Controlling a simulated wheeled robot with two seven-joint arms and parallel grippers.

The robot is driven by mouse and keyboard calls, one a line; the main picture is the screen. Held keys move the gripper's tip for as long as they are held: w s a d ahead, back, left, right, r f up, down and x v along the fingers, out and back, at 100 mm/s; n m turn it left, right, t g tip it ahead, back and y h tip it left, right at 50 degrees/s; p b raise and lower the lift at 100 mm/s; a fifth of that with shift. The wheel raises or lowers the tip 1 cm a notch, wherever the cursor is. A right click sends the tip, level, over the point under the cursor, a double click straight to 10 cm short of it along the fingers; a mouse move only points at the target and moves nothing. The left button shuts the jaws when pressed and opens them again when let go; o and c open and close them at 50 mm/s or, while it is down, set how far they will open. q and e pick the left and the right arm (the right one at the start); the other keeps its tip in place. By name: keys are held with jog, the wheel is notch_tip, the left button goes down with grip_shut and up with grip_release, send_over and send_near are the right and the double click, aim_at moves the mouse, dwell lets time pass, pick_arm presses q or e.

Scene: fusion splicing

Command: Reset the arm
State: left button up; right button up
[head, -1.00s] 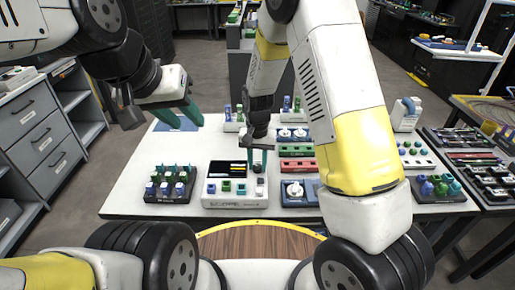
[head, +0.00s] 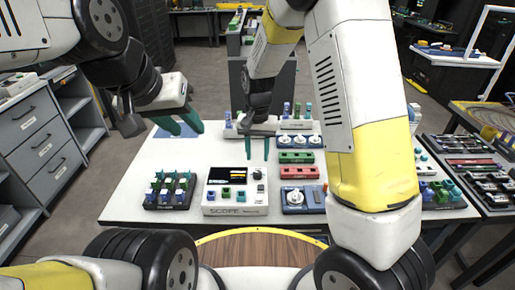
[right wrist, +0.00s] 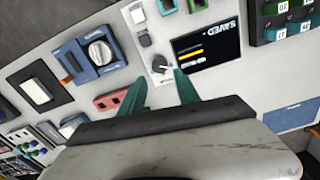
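My right gripper (head: 258,148) is open and empty above the table, behind the white SCOPE box (head: 236,209). Its two green fingers point down and stand apart. In the right wrist view, the right gripper (right wrist: 158,90) also shows open, with a dark screen reading SAVED (right wrist: 207,45) and a grey knob (right wrist: 161,64) beyond the fingertips. My left gripper (head: 187,126) hangs over the table's back left, its green fingers apart with nothing between them.
A dark rack of blue and green pieces (head: 171,191) stands left of the SCOPE box. To its right are a blue device with a white dial (head: 293,197), a red box (head: 299,172) and a green box (head: 297,157). My right arm hides part of the table's right side.

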jog(key=shift+r, duration=0.25)
jog(key=s+d+r+t+y, duration=0.1)
jog(key=s+d+r, duration=0.3)
jog(key=r, duration=0.2)
jog(key=s+d+r+n+t+y, duration=0.1)
jog(key=s+d+r+t, duration=0.2)
jog(key=r, duration=0.4)
jog(key=s+d+r+y, duration=0.1)
jog(key=s+d+r, duration=0.3)
jog(key=s+r, duration=0.15)
jog(key=s+d+r+n+t, duration=0.1)
jog(key=s+d+r+t, duration=0.1)
jog(key=s, duration=0.5)
jog(key=shift+d+r+h, duration=0.4)
jog(key=shift+d+r, duration=0.2)
jog(key=shift+r, duration=0.2)
